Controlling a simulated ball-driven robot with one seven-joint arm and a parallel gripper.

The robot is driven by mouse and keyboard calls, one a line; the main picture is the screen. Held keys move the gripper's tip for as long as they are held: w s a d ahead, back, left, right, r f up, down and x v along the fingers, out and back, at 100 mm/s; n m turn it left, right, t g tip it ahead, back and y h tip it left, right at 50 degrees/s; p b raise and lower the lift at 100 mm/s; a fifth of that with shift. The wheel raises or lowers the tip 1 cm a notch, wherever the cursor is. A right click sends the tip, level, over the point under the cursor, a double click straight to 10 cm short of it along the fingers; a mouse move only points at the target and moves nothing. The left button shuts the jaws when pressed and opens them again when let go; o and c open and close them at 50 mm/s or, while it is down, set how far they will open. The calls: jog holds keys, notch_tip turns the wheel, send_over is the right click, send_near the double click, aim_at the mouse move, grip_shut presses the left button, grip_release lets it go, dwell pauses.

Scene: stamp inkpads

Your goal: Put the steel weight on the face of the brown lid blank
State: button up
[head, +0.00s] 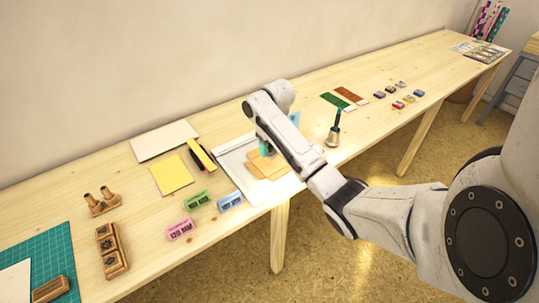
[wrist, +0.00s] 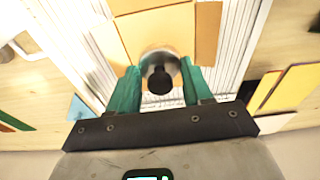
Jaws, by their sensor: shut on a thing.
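The steel weight (wrist: 158,62), a round silvery disc with a dark knob, is between the green fingertips of my gripper (wrist: 160,88) in the wrist view. My gripper is shut on it. In the head view my gripper (head: 265,148) is partly behind my own arm, and the weight cannot be made out there. The brown lid blank (wrist: 140,33) lies flat beneath the weight, with a darker flap (wrist: 208,30) at its right. It also shows in the head view (head: 268,167). The weight overlaps the blank's lighter face in the wrist view; whether they touch cannot be told.
The blank lies on a white ribbed board (head: 236,170). Yellow card (head: 171,175), coloured labelled blocks (head: 197,200) and wooden stamps (head: 111,251) lie left. Small inkpads (head: 398,104) lie farther right.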

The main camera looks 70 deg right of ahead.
aim_at(270, 149)
jog(key=shift+w+f, duration=0.2)
jog(key=shift+f, duration=1.5)
jog(key=shift+f, duration=0.15)
jog(key=o, duration=1.2)
jog(key=shift+o, duration=0.2)
